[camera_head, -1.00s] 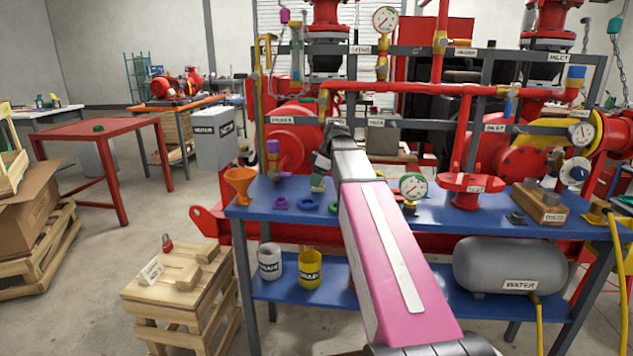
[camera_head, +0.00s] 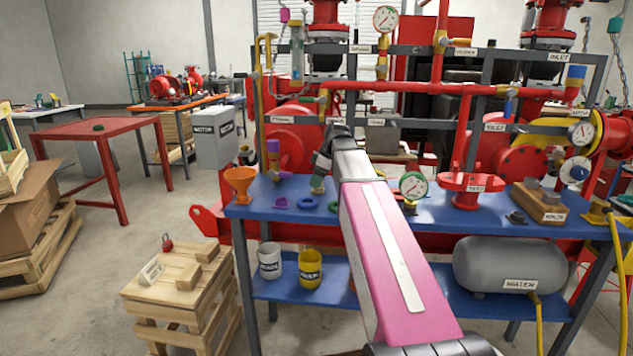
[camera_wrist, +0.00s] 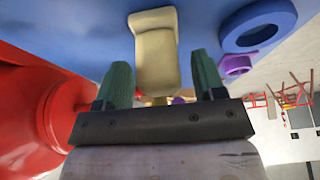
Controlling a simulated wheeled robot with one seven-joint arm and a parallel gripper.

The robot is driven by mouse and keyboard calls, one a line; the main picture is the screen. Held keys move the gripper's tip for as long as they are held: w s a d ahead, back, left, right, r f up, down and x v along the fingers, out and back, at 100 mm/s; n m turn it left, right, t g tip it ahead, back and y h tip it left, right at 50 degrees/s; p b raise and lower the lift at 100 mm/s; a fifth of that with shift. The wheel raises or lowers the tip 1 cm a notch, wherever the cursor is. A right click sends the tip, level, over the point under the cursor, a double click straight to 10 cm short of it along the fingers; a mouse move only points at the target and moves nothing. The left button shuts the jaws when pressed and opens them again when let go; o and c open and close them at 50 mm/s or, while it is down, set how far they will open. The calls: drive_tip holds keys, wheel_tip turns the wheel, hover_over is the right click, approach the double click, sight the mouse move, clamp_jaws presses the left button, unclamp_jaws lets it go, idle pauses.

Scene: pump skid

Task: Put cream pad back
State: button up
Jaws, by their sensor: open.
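A cream piece (camera_wrist: 155,50), which looks like the cream pad, stands at the blue bench top in the wrist view. It lies between and just ahead of my gripper's (camera_wrist: 162,78) two green fingers, with gaps visible on both sides. My gripper is open. In the head view my gripper (camera_head: 320,162) is low over the back left of the blue bench, partly hidden by my arm. The cream piece (camera_head: 317,184) shows small below it there. Whether a finger touches it, I cannot tell.
A blue ring (camera_head: 308,202) and a purple piece (camera_head: 280,203) lie on the bench (camera_head: 262,211) near my gripper. An orange funnel (camera_head: 240,183) stands at the left corner. A pressure gauge (camera_head: 412,186) stands right of my arm. Red pipes (camera_head: 400,86) cross behind.

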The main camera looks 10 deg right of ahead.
drive_tip(key=v, duration=1.1)
drive_tip(key=shift+s+r, duration=0.15)
idle(1.0)
